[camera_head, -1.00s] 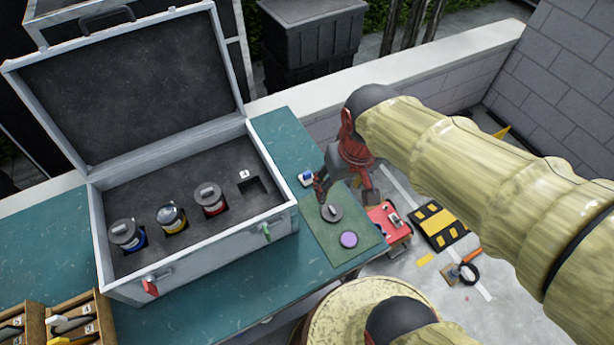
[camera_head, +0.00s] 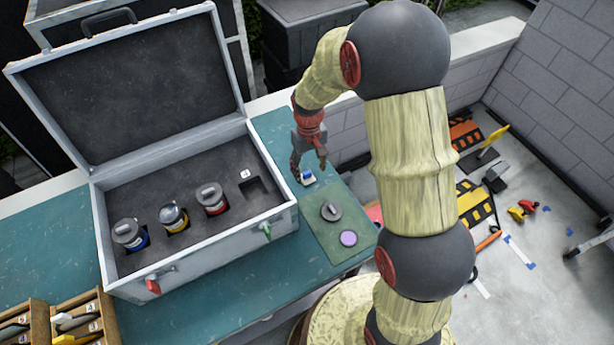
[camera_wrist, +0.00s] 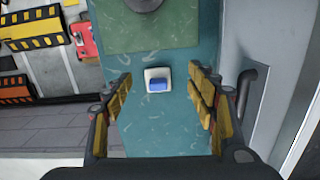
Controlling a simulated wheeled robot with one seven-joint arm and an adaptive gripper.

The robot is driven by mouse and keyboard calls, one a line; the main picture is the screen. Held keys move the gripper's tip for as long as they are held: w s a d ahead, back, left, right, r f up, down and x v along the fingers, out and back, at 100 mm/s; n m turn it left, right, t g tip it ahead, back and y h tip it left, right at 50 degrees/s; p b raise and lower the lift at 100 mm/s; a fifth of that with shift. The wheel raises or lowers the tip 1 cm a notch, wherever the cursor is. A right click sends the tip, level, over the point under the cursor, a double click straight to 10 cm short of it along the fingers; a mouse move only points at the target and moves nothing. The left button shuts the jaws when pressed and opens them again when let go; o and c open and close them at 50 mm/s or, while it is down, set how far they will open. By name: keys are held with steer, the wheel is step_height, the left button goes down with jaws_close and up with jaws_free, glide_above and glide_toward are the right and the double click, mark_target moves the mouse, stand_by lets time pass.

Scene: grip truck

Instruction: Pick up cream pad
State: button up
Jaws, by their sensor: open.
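The cream pad (camera_head: 309,181) lies on the teal bench top between the open case and the green mat. It looks small, square and whitish, with a blue block on it. In the wrist view the pad (camera_wrist: 157,72) shows between my two fingers, nearly centred. My gripper (camera_head: 309,167) points down above the pad, with its fingers apart on either side. In the wrist view my gripper (camera_wrist: 160,82) is open and empty, with yellow finger pads. I cannot tell how far the fingertips are above the bench.
The open grey case (camera_head: 200,245) stands left of the pad, holding several capped jars. The green mat (camera_head: 325,235) bears a grey knobbed disc (camera_head: 331,211) and a purple disc (camera_head: 348,239). A low wall (camera_head: 350,150) runs behind the bench.

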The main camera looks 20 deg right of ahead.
mark_target(307, 172)
steer(key=w, duration=0.1)
steer(key=w+r, duration=0.1)
steer(key=shift+w+t, duration=0.3)
steer(key=shift+w, duration=0.05)
steer(key=shift+w+f+b, duration=0.1)
steer(key=shift+f+b, duration=0.75)
steer(key=shift+f, duration=3.05)
steer(key=shift+c, duration=0.7)
steer(key=shift+r, duration=0.1)
steer(key=c, duration=1.1)
steer(key=shift+r, duration=0.15)
